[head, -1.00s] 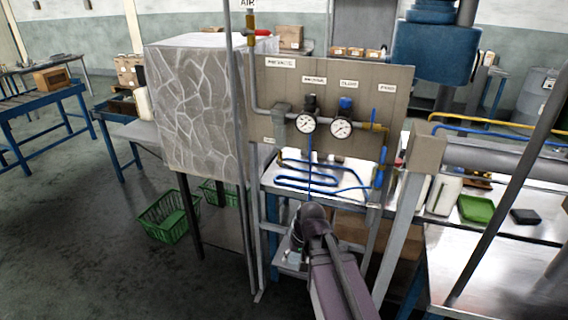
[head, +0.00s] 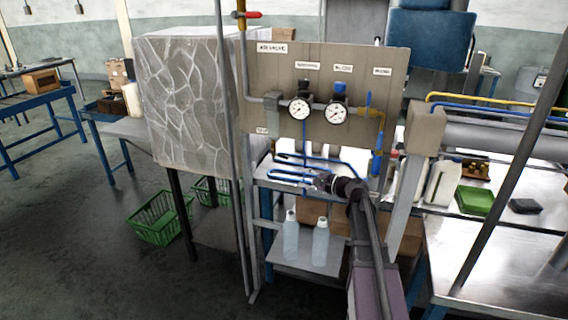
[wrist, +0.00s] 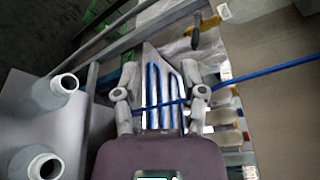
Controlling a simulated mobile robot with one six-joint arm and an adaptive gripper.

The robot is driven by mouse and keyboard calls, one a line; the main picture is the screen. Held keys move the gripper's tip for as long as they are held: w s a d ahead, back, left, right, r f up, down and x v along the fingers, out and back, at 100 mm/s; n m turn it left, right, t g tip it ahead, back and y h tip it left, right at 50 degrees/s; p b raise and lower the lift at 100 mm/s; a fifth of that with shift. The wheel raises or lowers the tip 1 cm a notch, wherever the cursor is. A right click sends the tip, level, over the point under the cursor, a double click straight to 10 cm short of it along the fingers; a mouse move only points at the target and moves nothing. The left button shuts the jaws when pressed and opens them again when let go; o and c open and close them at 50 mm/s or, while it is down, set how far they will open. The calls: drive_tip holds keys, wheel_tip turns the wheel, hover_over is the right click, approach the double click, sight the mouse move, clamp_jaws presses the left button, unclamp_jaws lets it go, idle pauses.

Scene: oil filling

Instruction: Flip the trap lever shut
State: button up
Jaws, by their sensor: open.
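I cannot clearly make out the trap lever. A small label (head: 262,130), too blurred to read surely, sits on the panel (head: 350,65) below the grey pipe fitting at the left. A dark-handled part (wrist: 194,38) shows beyond the fingers in the wrist view; I cannot tell whether it is the lever. My gripper (head: 322,183) is below the panel, in front of the blue looped tubing (head: 290,178). In the wrist view my gripper (wrist: 160,93) is open, its fingers apart, with blue tubing seen between and beyond them. It holds nothing.
Two pale bottles, left (head: 291,238) and right (head: 320,240), stand on the low shelf (head: 300,262) under my gripper. Two gauges (head: 300,107) stick out from the panel. A thin upright pole (head: 232,150) stands at the left. A red-handled valve (head: 248,14) is above.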

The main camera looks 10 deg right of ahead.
sight(286, 158)
drive_tip(key=d, duration=0.1)
drive_tip(key=w+d+r+m+t, duration=0.1)
drive_tip(key=w+d+m+t, duration=0.1)
drive_tip(key=d, duration=0.1)
drive_tip(key=shift+r, duration=0.35)
drive_tip(key=x, duration=1.3)
drive_tip(key=shift+w+a, duration=0.25)
clamp_jaws()
